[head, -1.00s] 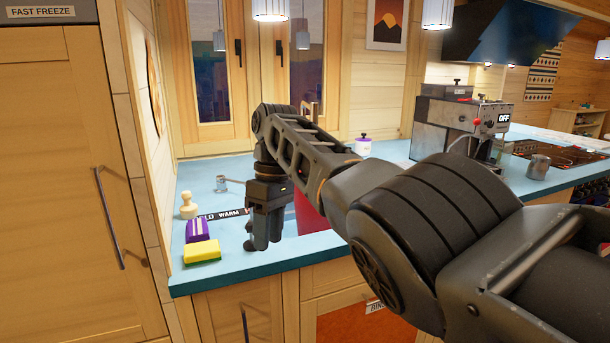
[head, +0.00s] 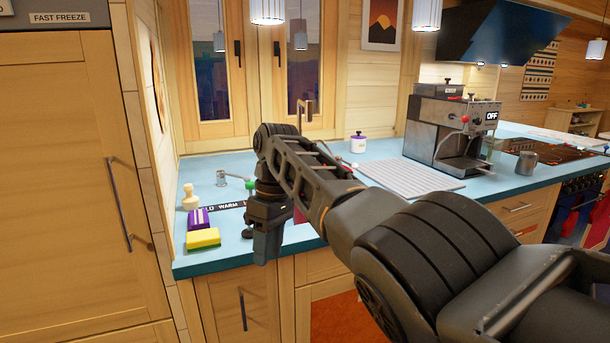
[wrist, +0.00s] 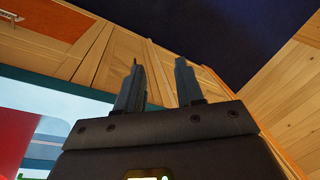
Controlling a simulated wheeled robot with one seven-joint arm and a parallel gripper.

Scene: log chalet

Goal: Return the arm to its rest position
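My arm reaches across the head view from the lower right toward the counter. My gripper (head: 262,250) hangs pointing down at the counter's front edge. In the wrist view its two fingers (wrist: 158,78) stand apart with nothing between them. The gripper is open and empty. Part of the sink area behind the arm is hidden.
The blue counter (head: 215,262) holds a yellow-green sponge (head: 203,239), a purple pack (head: 199,218), a pale wooden piece (head: 190,197) and a white pot (head: 358,143). A coffee machine (head: 450,130) and a metal mug (head: 526,163) stand right. A tall freezer cabinet (head: 60,180) is left.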

